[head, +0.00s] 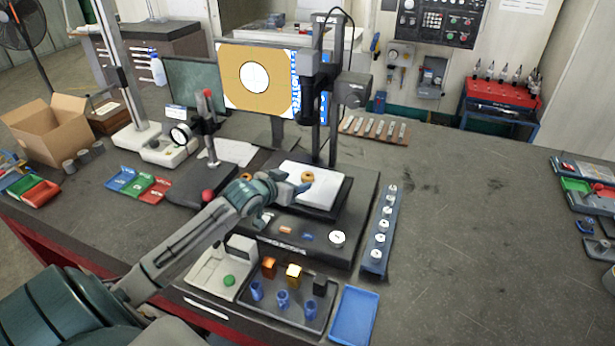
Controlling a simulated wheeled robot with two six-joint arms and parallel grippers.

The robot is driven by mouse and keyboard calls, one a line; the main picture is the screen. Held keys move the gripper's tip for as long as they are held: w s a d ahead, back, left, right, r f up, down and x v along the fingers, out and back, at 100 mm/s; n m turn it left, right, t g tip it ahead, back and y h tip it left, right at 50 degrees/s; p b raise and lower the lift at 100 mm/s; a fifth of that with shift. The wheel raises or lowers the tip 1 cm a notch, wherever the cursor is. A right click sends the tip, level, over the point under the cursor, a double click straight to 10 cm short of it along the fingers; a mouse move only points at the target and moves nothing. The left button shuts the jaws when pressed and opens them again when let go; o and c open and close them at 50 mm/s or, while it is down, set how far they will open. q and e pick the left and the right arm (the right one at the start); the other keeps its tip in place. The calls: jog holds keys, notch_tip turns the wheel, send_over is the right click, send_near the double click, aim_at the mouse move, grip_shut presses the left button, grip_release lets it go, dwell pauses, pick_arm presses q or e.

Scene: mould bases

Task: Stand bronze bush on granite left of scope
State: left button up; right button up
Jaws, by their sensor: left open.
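A small bronze bush (307,176) sits on the white stage plate (325,187) of the scope (327,80). My left gripper (301,188) is open, low over the stage, with its fingertips close beside the bush; I cannot tell whether they touch it. The dark granite plate (183,192) lies left of the scope and carries a gauge stand (211,140). My left arm hides part of the granite's front right side. My right gripper is not in view.
A tray (312,318) with blue cups and gold and black blocks lies in front of the scope, beside a blue tray (354,315). A blue rack (376,240) of round pieces stands right of the scope.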

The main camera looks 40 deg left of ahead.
aim_at(306, 177)
pick_arm(q)
jog(key=shift+w+p, duration=0.35)
jog(key=shift+w, duration=0.05)
jog(key=p+x, duration=0.2)
jog(key=x, duration=0.2)
jog(key=shift+w+d+r, duration=0.1)
jog(key=shift+r, duration=0.05)
jog(key=shift+w+f, duration=0.25)
jog(key=shift+s, duration=0.1)
jog(key=c, duration=1.3)
jog(key=shift+r, duration=0.1)
